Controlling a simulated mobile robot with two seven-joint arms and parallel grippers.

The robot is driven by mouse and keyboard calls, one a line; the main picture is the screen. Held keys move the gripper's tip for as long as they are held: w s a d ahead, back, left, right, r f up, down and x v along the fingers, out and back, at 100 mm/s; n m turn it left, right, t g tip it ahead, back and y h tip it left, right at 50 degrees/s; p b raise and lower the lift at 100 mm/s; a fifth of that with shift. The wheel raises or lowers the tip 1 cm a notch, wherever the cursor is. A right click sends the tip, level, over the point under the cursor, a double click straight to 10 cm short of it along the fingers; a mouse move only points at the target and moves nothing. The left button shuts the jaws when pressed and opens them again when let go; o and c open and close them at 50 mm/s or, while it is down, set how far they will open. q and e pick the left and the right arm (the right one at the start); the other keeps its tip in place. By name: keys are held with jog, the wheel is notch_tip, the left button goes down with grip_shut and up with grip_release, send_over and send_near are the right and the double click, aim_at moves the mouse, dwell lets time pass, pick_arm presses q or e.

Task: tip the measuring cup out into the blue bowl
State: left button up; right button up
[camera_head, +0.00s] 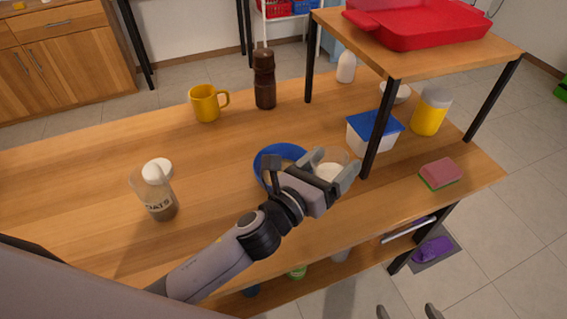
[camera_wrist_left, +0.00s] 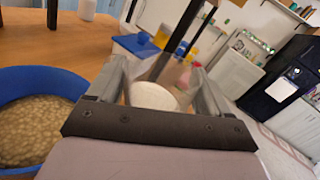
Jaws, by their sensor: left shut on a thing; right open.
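The blue bowl (camera_head: 262,160) stands on the wooden table, partly hidden behind my left gripper in the head view. In the left wrist view the bowl (camera_wrist_left: 38,79) is at the left and holds a pale brown, grainy content. My left gripper (camera_head: 330,174) is shut on the clear measuring cup (camera_head: 333,157), just right of the bowl. In the left wrist view the cup (camera_wrist_left: 156,94) sits between the fingers with white content inside. It looks about upright. My right gripper (camera_head: 405,311) shows only its fingertips at the bottom edge, apart and empty.
An oats jar (camera_head: 158,198) stands left of the bowl. A yellow mug (camera_head: 206,104) and brown grinder (camera_head: 265,80) are behind. A blue-lidded container (camera_head: 372,130), a shelf leg (camera_head: 380,130), a yellow jar (camera_head: 430,112) and a sponge (camera_head: 441,174) are to the right.

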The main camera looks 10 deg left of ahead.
aim_at(315, 154)
pick_arm(q)
jog(key=shift+w+a+r+n, duration=0.25)
jog(key=shift+a+n, duration=0.25)
jog(key=shift+n, duration=0.2)
jog(key=shift+w+a+r+n, duration=0.2)
jog(key=shift+a+n, duration=0.3)
jog(key=shift+n, duration=0.2)
jog(key=shift+w+a+r+n, duration=0.25)
jog(key=shift+a+n, duration=0.25)
jog(key=shift+n, duration=0.2)
jog(key=shift+a+b, duration=0.15)
jog(key=shift+b, duration=0.15)
jog(key=shift+w+a+r+n+t, duration=0.1)
jog(key=shift+a+r+n+t, duration=0.1)
jog(key=shift+n, duration=0.3)
jog(key=shift+w+a+r+n+t, duration=0.1)
jog(key=shift+r+n+t, duration=0.1)
jog(key=shift+n, duration=0.3)
jog(key=shift+f+n+b, duration=0.55)
jog(key=shift+n+b, duration=0.45)
jog(key=shift+b, duration=0.15)
jog(key=shift+a+r+n+b, duration=0.15)
jog(key=shift+n+b, duration=0.05)
jog(key=shift+n, duration=0.35)
jog(key=shift+a+r+n+b, duration=0.1)
jog(key=shift+r+n+b, duration=0.1)
jog(key=shift+n, duration=0.35)
jog(key=shift+w+a+r+n+y+b, duration=0.15)
jog(key=shift+n+y+b, duration=0.2)
jog(key=shift+n, duration=0.45)
